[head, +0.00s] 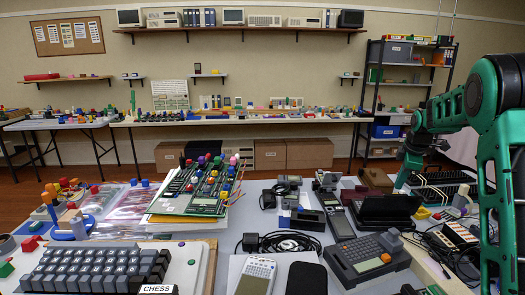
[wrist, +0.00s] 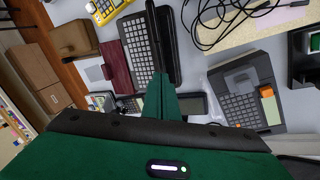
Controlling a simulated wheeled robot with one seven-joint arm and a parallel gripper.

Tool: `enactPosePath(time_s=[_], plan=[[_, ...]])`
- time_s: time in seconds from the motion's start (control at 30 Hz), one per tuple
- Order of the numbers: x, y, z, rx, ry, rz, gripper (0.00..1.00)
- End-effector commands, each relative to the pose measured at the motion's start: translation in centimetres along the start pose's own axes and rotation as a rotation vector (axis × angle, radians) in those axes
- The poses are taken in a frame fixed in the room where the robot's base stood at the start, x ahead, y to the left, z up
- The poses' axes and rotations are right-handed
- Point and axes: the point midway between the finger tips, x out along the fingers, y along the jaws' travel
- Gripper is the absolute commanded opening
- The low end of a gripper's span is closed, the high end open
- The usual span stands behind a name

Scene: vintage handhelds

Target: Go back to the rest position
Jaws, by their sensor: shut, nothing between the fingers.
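My gripper (head: 401,186) is at the end of my green and black arm, at the right in the head view. It points down above the right part of the grey table (head: 215,235). In the wrist view, its green fingers (wrist: 161,92) are together with nothing between them. Below them lie a dark handheld with a keyboard (wrist: 143,45) and another dark grey keyboard device (wrist: 243,98) with an orange part. The fingers hide a little of the devices behind them.
Circuit boards with coloured knobs (head: 200,185) are stacked mid-table. A large keyboard (head: 95,268) and a CHESS label (head: 157,289) are at front left. A calculator (head: 256,275) lies at front. Black cables (wrist: 240,22) and several devices crowd the right side. Shelves line the back wall.

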Motion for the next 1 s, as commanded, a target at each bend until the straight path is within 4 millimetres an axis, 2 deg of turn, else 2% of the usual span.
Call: enactPosePath(time_s=[0.17, 0.37, 0.57, 0.7, 1.0], plan=[[-3.5, -3.8, 1.9, 0.190, -0.018, -0.022, 0.00], [-8.0, -11.1, 4.7, 0.504, -0.053, -0.062, 0.00], [-11.5, -19.5, 7.1, 0.819, -0.101, -0.102, 0.00], [-13.3, -25.9, 8.5, 1.033, -0.141, -0.127, 0.00], [-15.3, -39.9, 10.8, 1.467, -0.248, -0.166, 0.00]])
